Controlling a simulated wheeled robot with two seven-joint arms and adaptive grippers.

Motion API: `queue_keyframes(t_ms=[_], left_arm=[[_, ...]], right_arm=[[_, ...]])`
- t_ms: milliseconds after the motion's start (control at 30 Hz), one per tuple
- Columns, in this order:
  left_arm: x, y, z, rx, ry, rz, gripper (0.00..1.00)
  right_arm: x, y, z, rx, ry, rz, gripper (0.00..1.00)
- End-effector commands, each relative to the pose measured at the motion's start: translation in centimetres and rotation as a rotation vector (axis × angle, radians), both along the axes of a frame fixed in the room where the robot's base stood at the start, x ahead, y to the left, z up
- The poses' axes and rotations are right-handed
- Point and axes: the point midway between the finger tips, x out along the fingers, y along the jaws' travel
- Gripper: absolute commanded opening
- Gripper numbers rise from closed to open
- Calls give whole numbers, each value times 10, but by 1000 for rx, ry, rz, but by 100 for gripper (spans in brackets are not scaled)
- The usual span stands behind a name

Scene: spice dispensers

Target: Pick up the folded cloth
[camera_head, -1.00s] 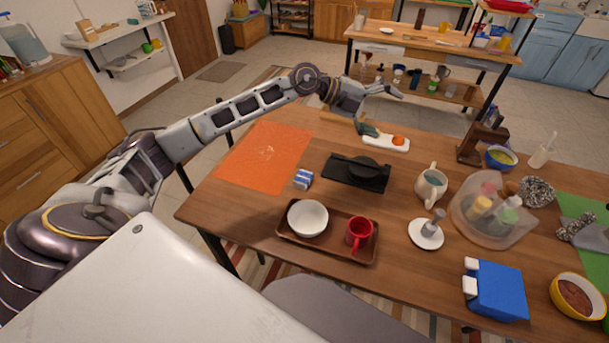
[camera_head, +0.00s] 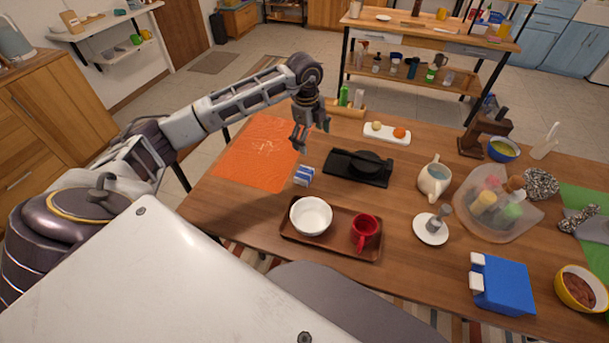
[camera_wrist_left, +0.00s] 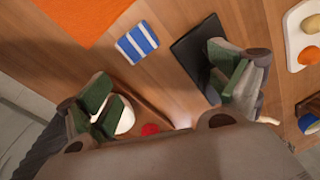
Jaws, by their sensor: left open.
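The folded cloth (camera_head: 304,175) is a small blue-and-white striped bundle lying on the wooden table, between the orange mat and the black tray. In the left wrist view the cloth (camera_wrist_left: 137,42) lies beyond the fingertips, toward the top of the picture. My left gripper (camera_head: 311,138) points down above the table, behind the cloth in the head view. In the left wrist view my left gripper (camera_wrist_left: 163,85) has its green-padded fingers wide apart with nothing between them. My right gripper is not in view.
The orange mat (camera_head: 255,155) lies left of the cloth and a black tray (camera_head: 345,168) right of it. A brown tray (camera_head: 335,244) with a white bowl (camera_head: 311,216) and red mug (camera_head: 364,231) is in front. A white dish (camera_head: 388,133) stands behind.

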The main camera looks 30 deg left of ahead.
Motion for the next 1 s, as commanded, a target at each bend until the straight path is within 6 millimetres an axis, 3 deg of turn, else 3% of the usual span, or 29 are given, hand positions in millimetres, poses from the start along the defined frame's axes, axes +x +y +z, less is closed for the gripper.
queue_keyframes(t_ms=[200,400,800,1000], left_arm=[[-21,14,-1,51,98,203,92],[-21,14,-1,48,104,300,92],[-21,13,-2,46,104,311,92],[-21,13,-13,46,105,311,92]], right_arm=[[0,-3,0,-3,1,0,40],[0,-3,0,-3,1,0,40],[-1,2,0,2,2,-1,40],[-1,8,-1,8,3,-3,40]])
